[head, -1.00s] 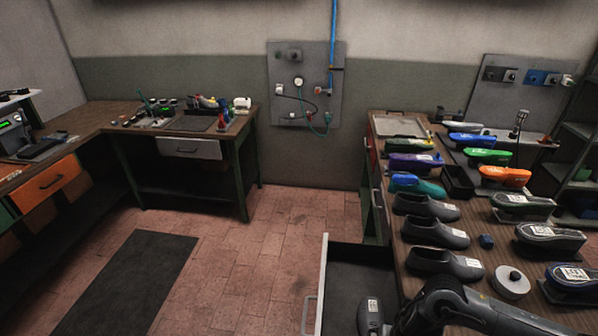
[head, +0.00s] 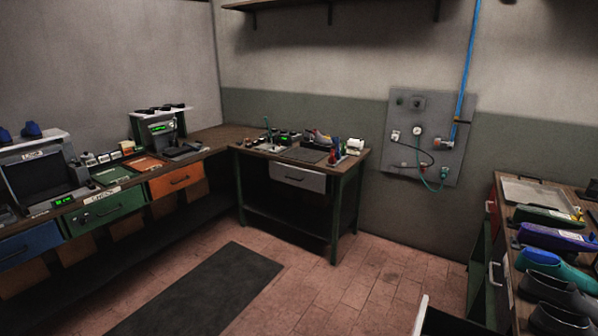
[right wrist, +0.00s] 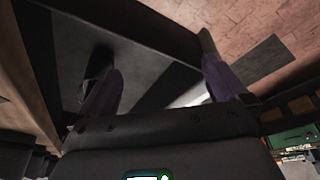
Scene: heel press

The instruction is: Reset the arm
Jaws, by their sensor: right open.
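My right gripper (right wrist: 162,66) shows in the right wrist view. Its two purple-grey fingers stand wide apart, with nothing seen between them. Behind the fingers is a dark panel or box-like surface (right wrist: 150,30), with brick-coloured floor past it at the upper right. I cannot tell for certain what the dark surface is. Neither of my arms shows in the head view now, and my left gripper is in neither view.
An open drawer's pale edge (head: 420,315) juts out at lower right, beside a bench with shoes (head: 550,290) and a tray (head: 538,193). Left are benches with an orange drawer (head: 176,180) and a green drawer (head: 105,212). The floor (head: 330,280) around the dark mat (head: 205,295) is clear.

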